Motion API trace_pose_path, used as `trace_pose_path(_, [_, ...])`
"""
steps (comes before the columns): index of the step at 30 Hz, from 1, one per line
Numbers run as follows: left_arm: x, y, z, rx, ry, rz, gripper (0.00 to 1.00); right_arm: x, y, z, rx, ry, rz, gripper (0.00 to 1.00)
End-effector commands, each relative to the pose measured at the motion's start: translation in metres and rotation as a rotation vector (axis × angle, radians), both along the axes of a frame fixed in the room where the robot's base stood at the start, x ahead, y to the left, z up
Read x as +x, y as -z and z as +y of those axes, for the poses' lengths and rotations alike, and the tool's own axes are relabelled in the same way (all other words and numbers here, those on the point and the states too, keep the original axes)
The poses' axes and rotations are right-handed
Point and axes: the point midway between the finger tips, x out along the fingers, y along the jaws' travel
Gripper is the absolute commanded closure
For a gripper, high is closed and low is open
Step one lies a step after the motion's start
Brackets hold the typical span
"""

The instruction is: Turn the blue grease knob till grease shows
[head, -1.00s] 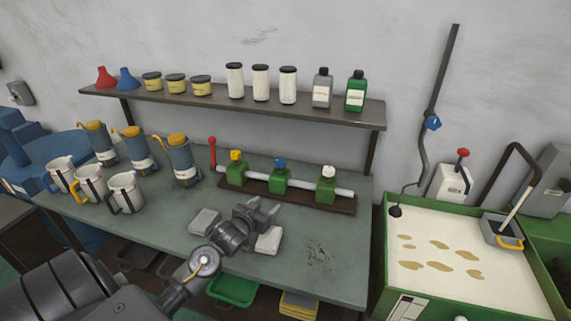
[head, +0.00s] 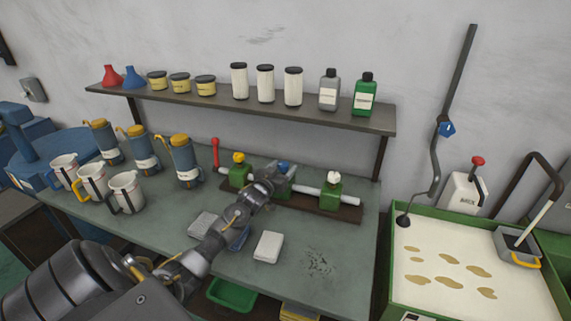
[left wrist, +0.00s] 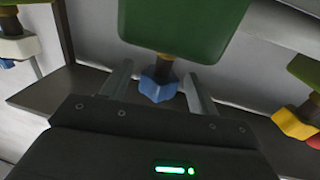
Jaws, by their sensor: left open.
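The blue grease knob (head: 284,166) sits on the middle green block (head: 286,190) of a pipe on the workbench. My left gripper (head: 280,178) is at it, partly covering the block in the head view. In the left wrist view the blue knob (left wrist: 158,86) lies between the two open fingers of my left gripper (left wrist: 158,90), with a gap on each side. The green block (left wrist: 180,28) shows beyond it. I see no grease at the knob. My right gripper is not in view.
A yellow knob (head: 239,158) and a white knob (head: 333,176) flank the blue one on the same pipe. A red-topped lever (head: 215,150) stands left of them. Jugs and blue canisters (head: 186,160) fill the bench's left. A shelf (head: 240,108) hangs above.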

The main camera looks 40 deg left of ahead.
Motion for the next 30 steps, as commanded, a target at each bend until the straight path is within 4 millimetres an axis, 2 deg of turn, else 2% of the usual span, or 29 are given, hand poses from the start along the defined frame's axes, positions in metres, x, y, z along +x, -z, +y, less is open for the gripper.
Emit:
trace_pose_path(6, [0.019,0.000,0.002,-0.001,0.001,0.001,0.40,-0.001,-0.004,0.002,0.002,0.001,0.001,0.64])
trace_pose_path(16, [0.021,0.001,0.002,0.000,0.002,0.001,0.40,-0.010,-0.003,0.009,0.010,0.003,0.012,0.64])
trace_pose_path(26, [0.021,0.001,0.002,0.000,0.002,0.001,0.83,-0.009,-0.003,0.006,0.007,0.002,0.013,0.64])
trace_pose_path(30, [0.021,0.001,0.002,-0.001,-0.002,0.001,0.85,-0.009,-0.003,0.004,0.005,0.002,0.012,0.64])
